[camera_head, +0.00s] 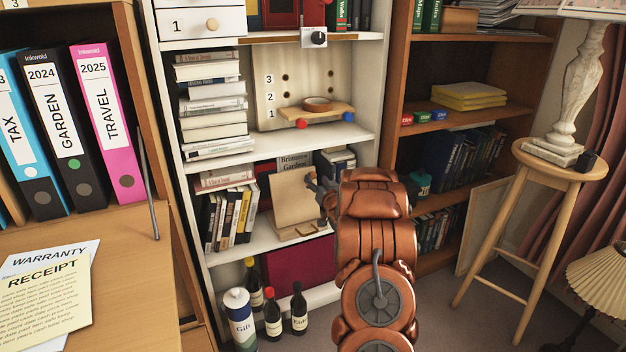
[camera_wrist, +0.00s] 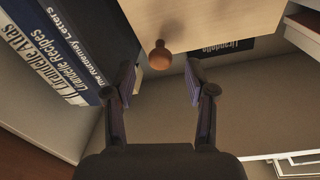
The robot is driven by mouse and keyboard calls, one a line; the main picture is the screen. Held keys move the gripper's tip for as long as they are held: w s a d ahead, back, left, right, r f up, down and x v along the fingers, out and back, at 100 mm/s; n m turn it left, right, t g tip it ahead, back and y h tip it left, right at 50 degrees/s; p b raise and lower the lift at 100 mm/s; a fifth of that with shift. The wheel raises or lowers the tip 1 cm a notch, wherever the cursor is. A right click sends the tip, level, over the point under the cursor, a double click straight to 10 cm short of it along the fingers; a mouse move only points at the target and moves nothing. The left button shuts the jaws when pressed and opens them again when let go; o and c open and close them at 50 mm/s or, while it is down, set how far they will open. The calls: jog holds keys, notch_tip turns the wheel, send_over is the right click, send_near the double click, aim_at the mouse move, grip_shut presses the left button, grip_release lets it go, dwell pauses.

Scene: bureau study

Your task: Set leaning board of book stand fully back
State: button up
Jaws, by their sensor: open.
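The book stand's pale wood leaning board (camera_head: 293,203) stands tilted on the middle white shelf in the head view. Its low base (camera_head: 303,231) with a front ledge shows below it. My gripper (camera_head: 317,188) is at the board's right side, its arm hiding what lies behind. In the wrist view the board (camera_wrist: 205,20) fills the top middle, with a round brown wooden knob (camera_wrist: 160,56) standing out from its edge. My gripper (camera_wrist: 158,78) is open, with one finger on either side of the knob's line. The knob lies just beyond the fingertips, and nothing is held.
Books (camera_head: 230,217) stand left of the stand, and a book titled Brimmen Gardens (camera_head: 294,163) shows behind it. A shelf above carries a pegged board (camera_head: 293,85) with a small ledge. Bottles (camera_head: 272,313) stand on the floor in front.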

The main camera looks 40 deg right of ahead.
aim_at(314, 177)
jog(key=shift+b+x, duration=0.45)
jog(key=shift+x, duration=1.55)
grip_shut()
